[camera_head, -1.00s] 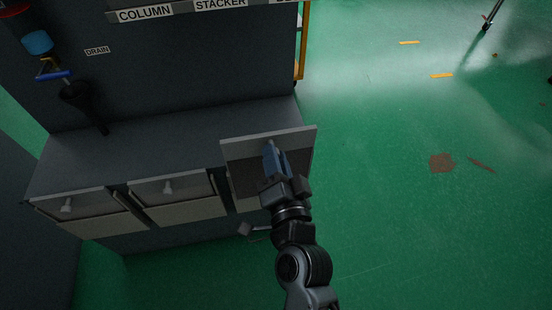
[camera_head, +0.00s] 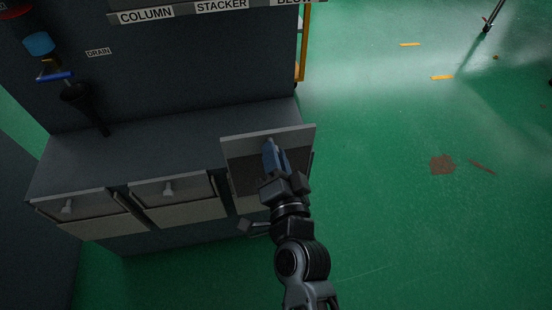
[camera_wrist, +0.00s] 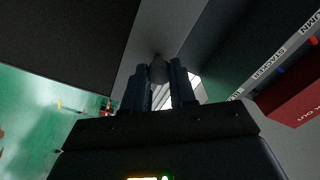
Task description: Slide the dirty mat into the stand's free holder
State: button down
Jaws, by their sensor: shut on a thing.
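The mat (camera_head: 243,150) is a flat panel with a light grey upper band and a darker lower part. My gripper (camera_head: 276,158) is shut on the mat's knob, which shows between the fingers in the wrist view (camera_wrist: 158,72). The mat is tilted in front of the right end of the stand (camera_head: 150,145), over the right-hand holder (camera_head: 246,205). That holder is mostly hidden by the mat and my gripper, so I cannot tell whether the mat's lower edge is inside it. The left and middle holders contain panels with knobs (camera_head: 68,206) (camera_head: 169,189).
A dark machine wall (camera_head: 200,65) with labels rises behind the stand. A black funnel-like fitting (camera_head: 85,100) is at its left. A yellow post (camera_head: 304,45) stands beyond the right end. Green floor is open to the right, with a brown patch (camera_head: 442,164).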

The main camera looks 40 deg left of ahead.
jog(key=shift+x, duration=1.85)
jog(key=shift+f, duration=0.1)
dwell(0.5)
jog(key=shift+f+b, duration=0.35)
jog(key=shift+b, duration=0.25)
jog(key=shift+f+b, duration=1.5)
jog(key=shift+f, duration=0.05)
notch_tip(320, 180, down, 11)
jog(key=b, duration=1.1)
jog(key=shift+r, duration=0.1)
